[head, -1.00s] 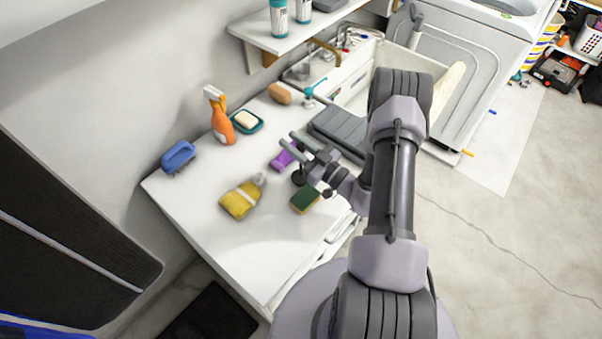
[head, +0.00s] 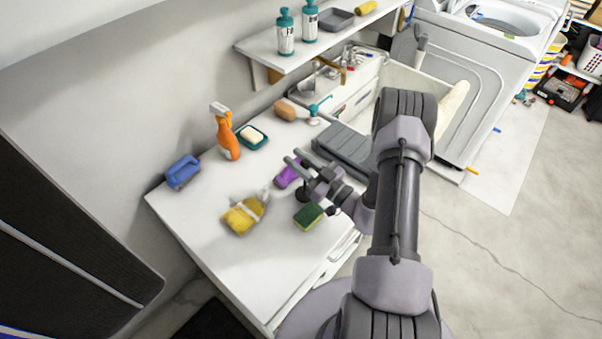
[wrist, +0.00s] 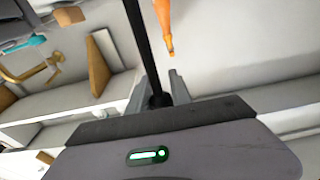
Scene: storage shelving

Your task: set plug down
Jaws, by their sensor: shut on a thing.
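My gripper (head: 293,156) is over the white counter (head: 225,262), shut on a dark object that I take to be the plug (head: 303,193). In the head view, the plug's dark rounded part hangs below the gripper, between a purple item and the green sponge. In the wrist view, the plug (wrist: 138,45) shows as a long black rod running up from between the fingers (wrist: 158,78). I cannot tell whether its lower end touches the counter.
The counter's front left is clear.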

